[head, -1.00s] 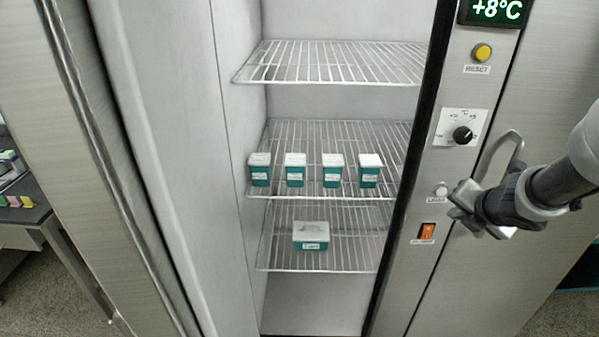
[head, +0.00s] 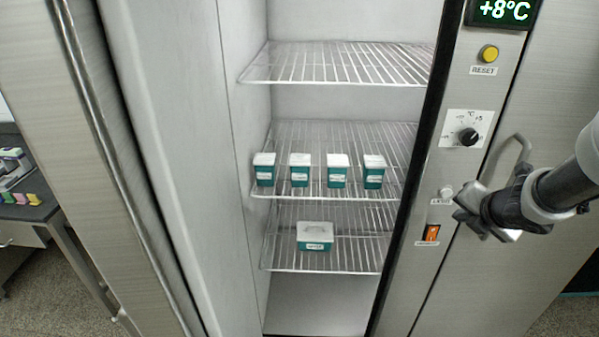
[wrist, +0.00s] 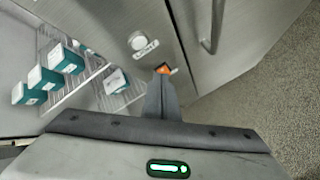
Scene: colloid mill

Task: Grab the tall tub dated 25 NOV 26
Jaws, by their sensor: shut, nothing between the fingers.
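Several tall teal tubs with white lids stand in a row on the middle wire shelf: one at the left (head: 264,170), two in the middle (head: 300,170) (head: 337,171), one at the right (head: 373,172). Their labels are too small to read, so I cannot tell which is dated 25 NOV 26. Some also show at the left of the wrist view (wrist: 45,78). My gripper (head: 463,209) is shut and empty, outside the cabinet, in front of the control panel and right of the tubs. In the wrist view its fingers (wrist: 163,80) point toward the orange switch.
A wider, lower teal tub (head: 315,238) sits on the bottom wire shelf. The top shelf (head: 340,65) is empty. The control panel (head: 455,160) and a door handle (head: 522,150) stand close to my gripper. The open door (head: 130,130) is at the left.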

